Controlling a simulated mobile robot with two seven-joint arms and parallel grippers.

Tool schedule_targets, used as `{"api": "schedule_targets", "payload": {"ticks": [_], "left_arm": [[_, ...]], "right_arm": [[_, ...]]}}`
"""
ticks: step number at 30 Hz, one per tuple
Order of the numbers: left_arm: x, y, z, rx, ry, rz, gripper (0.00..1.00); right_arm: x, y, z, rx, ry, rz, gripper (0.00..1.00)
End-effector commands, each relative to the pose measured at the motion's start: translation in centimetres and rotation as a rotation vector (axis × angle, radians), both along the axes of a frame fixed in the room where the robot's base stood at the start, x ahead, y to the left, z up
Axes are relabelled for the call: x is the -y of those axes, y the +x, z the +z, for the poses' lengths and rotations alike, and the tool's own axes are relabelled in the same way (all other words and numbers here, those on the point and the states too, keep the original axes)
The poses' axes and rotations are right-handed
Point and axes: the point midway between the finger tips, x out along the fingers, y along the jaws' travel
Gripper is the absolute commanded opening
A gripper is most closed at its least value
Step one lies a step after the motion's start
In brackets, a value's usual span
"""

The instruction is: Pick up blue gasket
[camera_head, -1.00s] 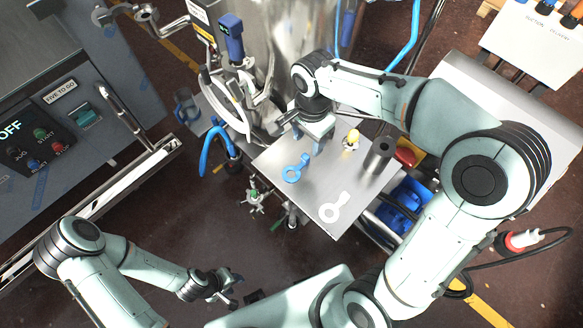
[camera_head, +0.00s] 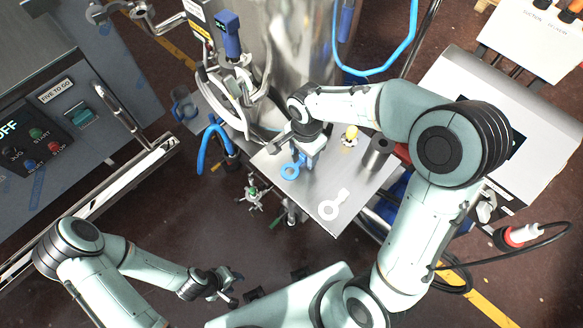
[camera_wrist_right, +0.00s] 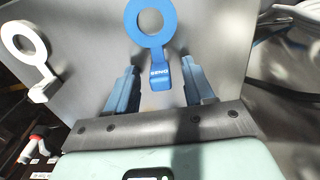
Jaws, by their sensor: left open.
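The blue gasket (camera_head: 291,171), a flat ring with a tab, lies on the steel table (camera_head: 318,188). In the right wrist view the gasket (camera_wrist_right: 161,75) has its ring beyond my fingertips and its tab between them. My right gripper (camera_head: 309,160) is over the tab end in the head view. In its wrist view the right gripper (camera_wrist_right: 161,84) is open, with a gap on each side of the tab. My left gripper (camera_head: 232,290) is open and empty, low and far from the table.
A white gasket (camera_head: 333,205) lies near the table's front corner. A dark cylinder (camera_head: 378,153) and a yellow-topped part (camera_head: 350,136) stand on the right side. A steel tank (camera_head: 296,60) rises behind. A control cabinet (camera_head: 70,110) is at left.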

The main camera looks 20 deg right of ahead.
Motion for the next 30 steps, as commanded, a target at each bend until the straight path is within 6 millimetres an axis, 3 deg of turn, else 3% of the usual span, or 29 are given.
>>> {"api": "schedule_targets", "payload": {"ticks": [1,4,5,20,26,30], "left_arm": [[0.0,0.0,0.0,0.0,0.0,0.0,0.43],[0.0,0.0,0.0,0.0,0.0,0.0,0.43],[0.0,0.0,0.0,0.0,0.0,0.0,0.43],[0.0,0.1,0.1,0.0,0.0,0.0,0.43],[0.0,0.3,0.4,0.003,0.0,0.0,0.43],[0.0,0.6,0.8,0.007,0.0,0.0,0.43]], "right_arm": [[0.0,0.0,0.0,0.0,0.0,0.0,0.37],[0.0,0.0,0.1,0.0,0.0,0.0,0.04],[0.0,0.0,0.1,0.0,0.0,0.0,0.0],[0.0,0.1,0.6,0.002,0.0,0.0,0.0],[0.0,0.1,3.0,0.006,0.0,0.001,0.0],[0.0,0.2,6.4,0.01,0.002,0.001,0.0]]}}
